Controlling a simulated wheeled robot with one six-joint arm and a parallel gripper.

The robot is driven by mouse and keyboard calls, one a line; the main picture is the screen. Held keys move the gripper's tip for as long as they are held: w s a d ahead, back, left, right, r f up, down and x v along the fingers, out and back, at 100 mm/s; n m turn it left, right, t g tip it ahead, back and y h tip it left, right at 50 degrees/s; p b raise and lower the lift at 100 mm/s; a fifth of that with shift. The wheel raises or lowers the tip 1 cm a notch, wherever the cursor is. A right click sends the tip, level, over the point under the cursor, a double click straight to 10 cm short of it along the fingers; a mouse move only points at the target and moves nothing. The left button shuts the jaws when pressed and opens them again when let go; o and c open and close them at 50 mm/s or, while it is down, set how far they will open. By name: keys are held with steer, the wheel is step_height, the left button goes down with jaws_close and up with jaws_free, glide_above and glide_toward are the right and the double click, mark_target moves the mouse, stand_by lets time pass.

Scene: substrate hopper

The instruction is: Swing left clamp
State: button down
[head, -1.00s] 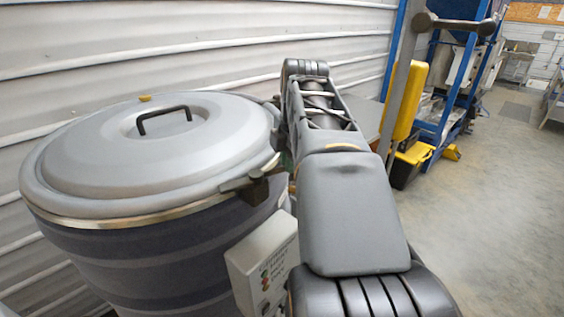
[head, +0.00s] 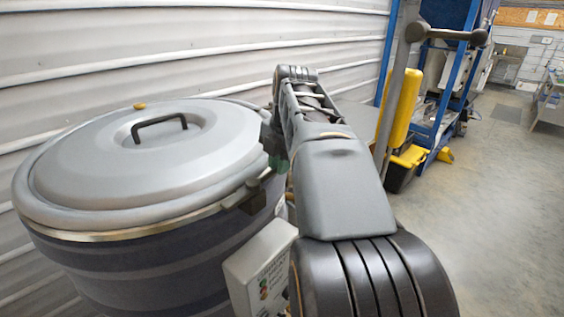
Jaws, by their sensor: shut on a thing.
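The large grey hopper (head: 150,250) stands at the left under a domed lid (head: 100,165) with a black handle. A dark clamp (head: 246,194) sits at the right side of its rim, its lever angled up toward my gripper. My gripper (head: 269,163) is at the rim beside this clamp, partly hidden behind my own arm. It is shut on the clamp, though the fingers' contact is too small and covered to see clearly. The lid lies flat on the rim.
A pale control box (head: 258,268) with coloured buttons is on the hopper's front right. A small yellow knob (head: 139,106) is at the lid's far edge. A corrugated wall (head: 180,50) stands close behind. A blue frame (head: 450,90) and yellow-black bin (head: 405,165) are right; the floor (head: 490,220) is open.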

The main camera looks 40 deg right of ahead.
steer(key=c, duration=1.1)
jaws_free()
steer(key=shift+w, duration=0.1)
steer(key=s+r, duration=0.1)
steer(key=r, duration=0.3)
steer(key=s+r, duration=0.1)
steer(key=r, duration=0.4)
steer(key=r+p, duration=0.1)
steer(key=r, duration=0.3)
steer(key=shift+s+d+r, duration=0.25)
steer(key=shift+s+r, duration=0.05)
steer(key=shift+s, duration=0.1)
